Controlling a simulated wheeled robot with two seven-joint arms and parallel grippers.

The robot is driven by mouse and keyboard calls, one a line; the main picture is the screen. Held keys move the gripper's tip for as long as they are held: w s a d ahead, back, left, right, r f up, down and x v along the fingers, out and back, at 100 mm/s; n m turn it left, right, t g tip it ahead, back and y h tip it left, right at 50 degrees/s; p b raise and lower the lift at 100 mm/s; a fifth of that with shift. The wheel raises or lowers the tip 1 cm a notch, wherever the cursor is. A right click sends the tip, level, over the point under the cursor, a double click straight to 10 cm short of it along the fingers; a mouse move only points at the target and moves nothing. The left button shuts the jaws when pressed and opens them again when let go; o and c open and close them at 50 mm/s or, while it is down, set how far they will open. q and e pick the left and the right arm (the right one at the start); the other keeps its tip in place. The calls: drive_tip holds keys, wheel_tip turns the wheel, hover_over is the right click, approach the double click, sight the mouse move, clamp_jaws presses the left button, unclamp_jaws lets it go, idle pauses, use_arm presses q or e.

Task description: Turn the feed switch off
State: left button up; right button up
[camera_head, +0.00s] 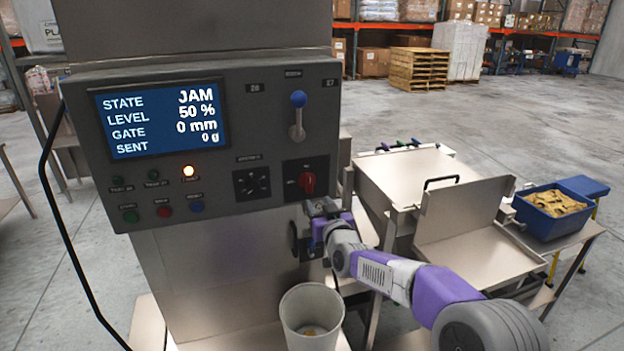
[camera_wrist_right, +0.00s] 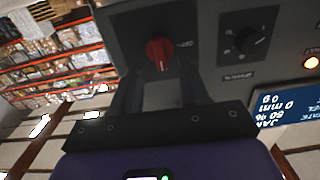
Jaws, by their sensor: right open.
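A red rotary knob (camera_head: 307,182), which I take to be the feed switch, sits on a black plate at the lower right of the grey control panel (camera_head: 240,100). Its lettering is too small to read. My right gripper (camera_head: 316,207) is just below and in front of the knob. In the right wrist view the open, empty fingers (camera_wrist_right: 160,88) point towards the red knob (camera_wrist_right: 159,54), which appears beyond and between their tips. I cannot tell whether they touch it. My left gripper is not in view.
The panel's screen (camera_head: 160,118) reads JAM, 50 %, 0 mm, 0 g. An amber lamp (camera_head: 189,171) is lit. A black dial (camera_head: 252,183) is beside the knob, a blue-tipped lever (camera_head: 298,115) above. A pale bucket (camera_head: 312,318) stands below; a blue bin (camera_head: 553,211) is right.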

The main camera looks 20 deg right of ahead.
sight(310, 184)
drive_tip(key=shift+w+r+p, duration=0.2)
drive_tip(key=shift+w+r, duration=0.1)
drive_tip(key=shift+w, duration=0.95)
drive_tip(key=shift+w+r+p, duration=0.25)
drive_tip(key=shift+w, duration=1.05)
drive_tip(key=shift+w+r+p, duration=0.2)
drive_tip(key=shift+w+r, duration=0.1)
drive_tip(key=shift+w, duration=0.95)
clamp_jaws()
